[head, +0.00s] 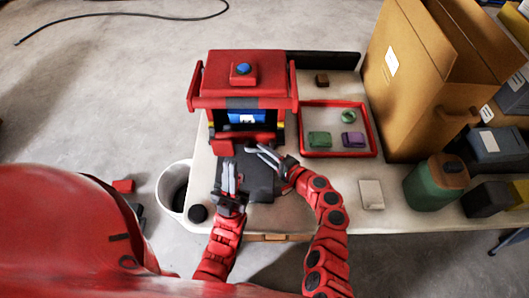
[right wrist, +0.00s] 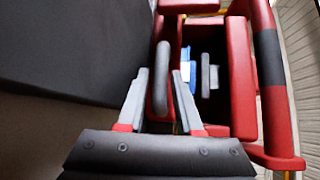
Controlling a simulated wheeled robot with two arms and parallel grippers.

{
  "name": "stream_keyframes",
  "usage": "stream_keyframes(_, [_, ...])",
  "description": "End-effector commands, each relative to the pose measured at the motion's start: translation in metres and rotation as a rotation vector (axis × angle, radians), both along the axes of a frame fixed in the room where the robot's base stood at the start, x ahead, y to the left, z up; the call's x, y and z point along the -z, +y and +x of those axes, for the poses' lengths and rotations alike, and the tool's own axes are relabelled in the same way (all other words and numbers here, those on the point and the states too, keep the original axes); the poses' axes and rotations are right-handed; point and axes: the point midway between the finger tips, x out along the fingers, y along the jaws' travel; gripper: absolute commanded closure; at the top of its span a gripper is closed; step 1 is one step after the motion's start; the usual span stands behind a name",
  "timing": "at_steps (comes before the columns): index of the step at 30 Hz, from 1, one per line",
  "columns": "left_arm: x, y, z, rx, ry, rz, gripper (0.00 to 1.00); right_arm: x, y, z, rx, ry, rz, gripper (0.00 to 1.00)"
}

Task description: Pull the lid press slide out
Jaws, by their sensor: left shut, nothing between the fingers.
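The lid press (head: 240,90) is a red machine with a blue button on top and a dark opening at its front; it also shows in the right wrist view (right wrist: 243,75). A dark grey plate (head: 262,188), which looks like the slide, lies in front of it. My right gripper (head: 262,152) is open close to the press front. In the right wrist view a rounded grey bar (right wrist: 161,85) stands between its fingers (right wrist: 160,85); I cannot tell whether they touch it. My left gripper (head: 229,176) is shut and empty at the left side of the plate.
A red tray (head: 375,128) with green and purple pieces lies to the right. A cardboard box (head: 405,80), a green container (head: 436,186) and a pale block (head: 372,194) stand further right. A white bin (head: 172,186) stands left of the table. The front right table surface is partly clear.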

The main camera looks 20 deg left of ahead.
Motion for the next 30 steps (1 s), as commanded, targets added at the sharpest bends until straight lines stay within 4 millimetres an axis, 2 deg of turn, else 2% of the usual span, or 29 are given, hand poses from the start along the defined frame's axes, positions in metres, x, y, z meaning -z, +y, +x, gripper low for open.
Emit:
stream_keyframes(8, [0.0001, 0.0, 0.0, 0.0, 0.0, 0.0, 1.0, -0.0001, 0.0008, 0.0006, 0.0, 0.0, 0.0, 0.67])
stream_keyframes(12, [0.0, 0.0, 0.0, 0.0, 0.0, 0.0, 1.0, -0.0002, 0.0007, 0.0007, 0.0, 0.0, 0.0, 0.93])
stream_keyframes(14, [0.0001, 0.0, 0.0, 0.0, 0.0, 0.0, 1.0, -0.0001, 0.0006, 0.0007, 0.0, 0.0, 0.0, 1.0])
stream_keyframes(30, [0.0001, 0.0, 0.0, 0.0, 0.0, 0.0, 1.0, 0.0002, 0.0002, 0.0007, 0.001, 0.0, -0.002, 1.0])
